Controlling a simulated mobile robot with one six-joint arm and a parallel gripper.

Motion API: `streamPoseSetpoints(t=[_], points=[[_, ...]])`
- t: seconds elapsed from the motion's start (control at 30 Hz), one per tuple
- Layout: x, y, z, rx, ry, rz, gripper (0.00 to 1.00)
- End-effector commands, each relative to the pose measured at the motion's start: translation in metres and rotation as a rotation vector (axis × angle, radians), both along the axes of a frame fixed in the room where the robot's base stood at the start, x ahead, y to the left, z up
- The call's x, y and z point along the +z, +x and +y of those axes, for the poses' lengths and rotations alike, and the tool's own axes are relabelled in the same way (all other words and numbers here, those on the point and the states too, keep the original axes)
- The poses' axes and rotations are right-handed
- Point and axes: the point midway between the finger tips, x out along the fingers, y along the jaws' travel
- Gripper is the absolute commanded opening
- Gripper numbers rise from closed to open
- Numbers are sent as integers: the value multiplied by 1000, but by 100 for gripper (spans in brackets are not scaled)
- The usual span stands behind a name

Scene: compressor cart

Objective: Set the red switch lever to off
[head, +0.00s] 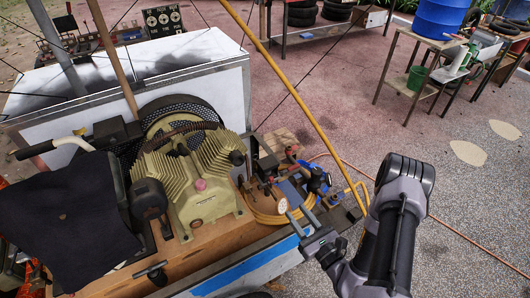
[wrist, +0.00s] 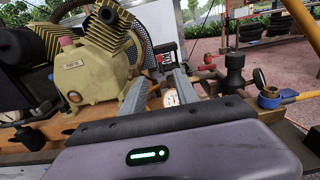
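My gripper (wrist: 158,85) is open, with its two grey fingers apart and nothing clearly held. In the head view my gripper (head: 301,218) is over the front edge of the cart, right of the beige compressor (head: 200,178). A small red handle-like part (wrist: 207,66) shows beyond the right finger in the wrist view. I cannot tell for sure whether it is the switch lever, or its setting. A dark upright box (head: 263,164) stands beside the compressor. A round white gauge (wrist: 170,98) appears between the fingers, close to the right one.
A yellow bar (head: 300,95) slants across the cart's right side. A coiled yellow hose (head: 262,214) and blue fitting (head: 318,180) lie near my gripper. A dark cloth (head: 62,217) hangs at left. Open paving (head: 475,225) lies right of the cart.

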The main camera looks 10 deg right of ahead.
Motion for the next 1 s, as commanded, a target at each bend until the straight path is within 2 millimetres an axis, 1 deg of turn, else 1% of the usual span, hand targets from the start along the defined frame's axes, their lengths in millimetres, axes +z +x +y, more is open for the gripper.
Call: streamPoseSetpoints(t=[0.07,0.17,0.4,0.5,0.6,0.7,0.8,1.0], points=[[-3,7,2,-4,-1,3,36],[-3,29,11,2,-3,-2,36],[-2,99,34,5,-3,-5,36],[-2,124,43,5,-1,-4,36],[-2,143,48,3,1,-3,36],[-2,156,52,2,1,-2,36],[-2,162,53,0,1,-1,36],[-1,164,54,0,3,1,36]])
